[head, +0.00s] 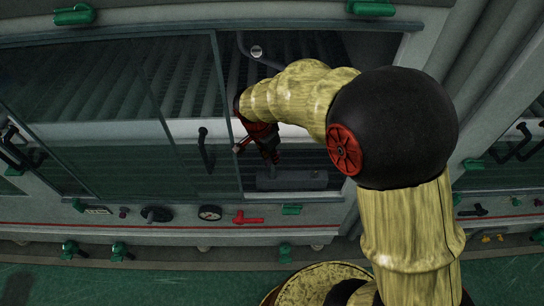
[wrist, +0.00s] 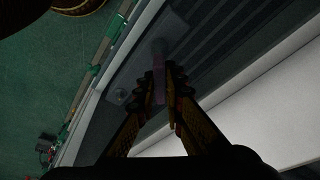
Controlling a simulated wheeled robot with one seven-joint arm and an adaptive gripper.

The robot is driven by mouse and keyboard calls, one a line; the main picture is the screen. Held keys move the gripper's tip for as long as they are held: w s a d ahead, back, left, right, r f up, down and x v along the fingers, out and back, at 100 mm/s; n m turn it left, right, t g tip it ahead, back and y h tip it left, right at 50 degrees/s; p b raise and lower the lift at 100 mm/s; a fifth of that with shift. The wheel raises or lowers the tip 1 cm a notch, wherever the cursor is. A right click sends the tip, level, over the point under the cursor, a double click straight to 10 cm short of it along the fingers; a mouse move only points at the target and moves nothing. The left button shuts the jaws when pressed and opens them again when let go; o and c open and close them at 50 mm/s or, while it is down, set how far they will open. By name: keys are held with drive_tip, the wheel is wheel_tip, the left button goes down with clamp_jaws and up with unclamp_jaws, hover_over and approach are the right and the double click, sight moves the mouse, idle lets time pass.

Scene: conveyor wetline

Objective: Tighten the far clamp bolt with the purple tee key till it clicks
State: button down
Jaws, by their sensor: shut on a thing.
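My gripper (head: 268,150) reaches through the open front of the wetline machine, above a grey block (head: 290,181) at the opening's lower edge. In the wrist view my gripper (wrist: 166,84) is shut on a dim pinkish-purple piece, the tee key (wrist: 158,94). A small round bolt-like head (wrist: 118,96) sits on the grey ledge to the left of the fingers. The key is not distinguishable in the head view, and its lower part is hidden by the fingers.
A glass panel (head: 180,100) covers the left of the opening, with a dark handle (head: 206,150) close to my gripper. Rollers (head: 150,75) lie behind it. A gauge (head: 209,213) and a red valve handle (head: 246,218) sit on the front below. A white beam (wrist: 265,120) runs beside the fingers.

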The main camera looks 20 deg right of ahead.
drive_tip(key=c, duration=1.8)
unclamp_jaws()
drive_tip(key=shift+r, duration=0.1)
drive_tip(key=shift+w+d+p+v, duration=0.1)
drive_tip(key=shift+d+p+v, duration=0.15)
drive_tip(key=shift+p+v, duration=0.65)
drive_tip(key=shift+w+d+p+v, duration=0.1)
drive_tip(key=shift+d+p+v, duration=0.3)
drive_tip(key=shift+v, duration=0.9)
drive_tip(key=shift+w+d+p+v, duration=0.1)
drive_tip(key=shift+p+v, duration=0.7)
drive_tip(key=shift+v, duration=0.3)
drive_tip(key=shift+r, duration=0.2)
drive_tip(key=shift+c, duration=0.8)
drive_tip(key=shift+n, duration=0.3)
